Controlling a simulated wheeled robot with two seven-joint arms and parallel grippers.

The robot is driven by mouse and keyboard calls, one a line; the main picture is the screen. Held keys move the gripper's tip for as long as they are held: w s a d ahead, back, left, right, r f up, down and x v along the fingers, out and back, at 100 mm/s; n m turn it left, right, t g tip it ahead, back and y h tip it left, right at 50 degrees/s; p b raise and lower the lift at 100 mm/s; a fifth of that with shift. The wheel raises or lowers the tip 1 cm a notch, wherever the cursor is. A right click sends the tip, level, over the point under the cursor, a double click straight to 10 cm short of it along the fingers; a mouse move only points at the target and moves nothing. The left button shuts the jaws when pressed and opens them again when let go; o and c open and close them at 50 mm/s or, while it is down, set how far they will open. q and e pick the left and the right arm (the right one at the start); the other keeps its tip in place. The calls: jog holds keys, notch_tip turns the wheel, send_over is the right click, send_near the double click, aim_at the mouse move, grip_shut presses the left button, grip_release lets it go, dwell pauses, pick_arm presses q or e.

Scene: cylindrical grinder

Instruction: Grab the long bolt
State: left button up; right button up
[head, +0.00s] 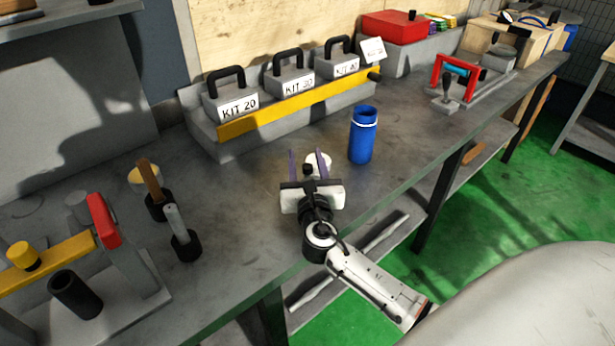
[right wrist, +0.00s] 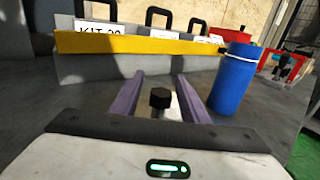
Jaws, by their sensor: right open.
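A bolt with a black hex head (right wrist: 160,98) stands upright between the two purple fingers of my right gripper (right wrist: 159,88) in the right wrist view. Its lower part is hidden behind the gripper body. A light metallic piece shows just right of its head. In the head view my right gripper (head: 308,160) is low over the table, open, with a dark head (head: 308,169) and a pale round part (head: 318,160) between its fingers. I cannot tell whether the fingers touch the bolt. My left gripper is not in view.
A blue bottle (head: 363,137) stands close right of my right gripper. A rack with a yellow bar (head: 300,107) and several kit weights is behind. Two black-based handled tools (head: 186,240) and a yellow-armed fixture (head: 50,270) are left. The grey table (head: 240,190) is bare between.

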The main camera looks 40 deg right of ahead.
jog(key=c, duration=1)
grip_shut()
